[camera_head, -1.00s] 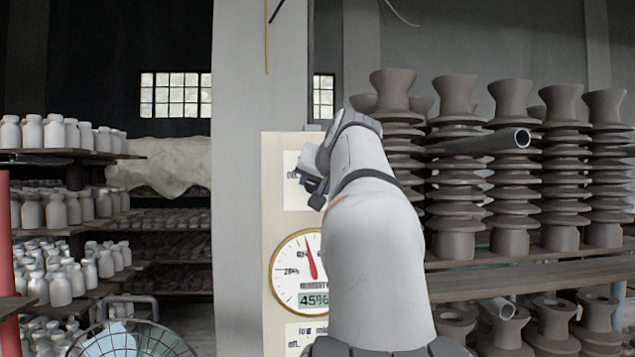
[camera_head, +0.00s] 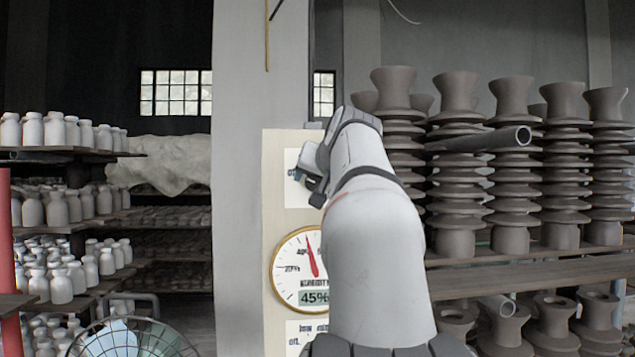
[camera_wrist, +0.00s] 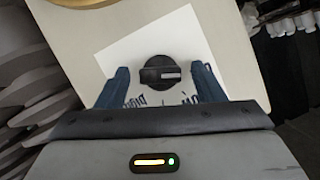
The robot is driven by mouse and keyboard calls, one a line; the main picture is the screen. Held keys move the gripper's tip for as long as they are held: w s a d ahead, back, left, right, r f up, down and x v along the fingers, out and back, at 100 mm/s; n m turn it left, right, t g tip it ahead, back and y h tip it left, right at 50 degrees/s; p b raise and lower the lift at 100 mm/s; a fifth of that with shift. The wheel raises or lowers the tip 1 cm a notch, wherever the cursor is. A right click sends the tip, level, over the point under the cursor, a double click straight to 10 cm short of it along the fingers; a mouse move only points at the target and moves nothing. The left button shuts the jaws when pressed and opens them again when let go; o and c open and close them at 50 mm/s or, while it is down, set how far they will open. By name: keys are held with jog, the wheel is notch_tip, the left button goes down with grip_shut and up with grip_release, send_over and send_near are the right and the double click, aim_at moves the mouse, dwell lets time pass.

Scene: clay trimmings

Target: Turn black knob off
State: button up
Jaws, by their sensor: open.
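The black knob (camera_wrist: 161,73) shows in the wrist view on a white label (camera_wrist: 145,45) of a cream panel. My gripper (camera_wrist: 161,80) is open, with one blue finger on each side of the knob and gaps between. I cannot tell how far the fingertips are from the panel. In the head view the cream panel (camera_head: 273,215) is fixed to a pillar, and my gripper (camera_head: 308,185) is at its upper label. My arm hides the knob there.
A round gauge (camera_head: 290,268) with a red needle and a 45% readout is below on the panel. Stacked dark clay pieces (camera_head: 510,180) stand to the right, with a grey pipe (camera_head: 480,140) sticking out.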

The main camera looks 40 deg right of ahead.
jog(key=b+v, duration=0.1)
jog(key=v, duration=0.7)
jog(key=shift+w, duration=0.1)
jog(key=a+f+n+g+y, duration=0.25)
jog(key=a+f, duration=0.65)
jog(key=f, duration=0.5)
jog(key=a+f+n+g+y, duration=0.25)
jog(key=a+f, duration=0.65)
jog(key=f, duration=0.5)
jog(key=s+a+f+n+g, duration=0.1)
jog(key=s+a+f, duration=0.2)
jog(key=f, duration=0.4)
jog(key=s+a+f+n+g, duration=0.1)
jog(key=s+a+f+g, duration=0.1)
jog(key=s+f, duration=0.3)
jog(key=s+a+f+n+g, duration=0.1)
jog(key=s+a+f, duration=0.3)
jog(key=f, duration=0.5)
jog(key=shift+s+a+f+n+g, duration=0.3)
jog(key=shift+s+a+n, duration=0.05)
jog(key=shift+s+n, duration=0.25)
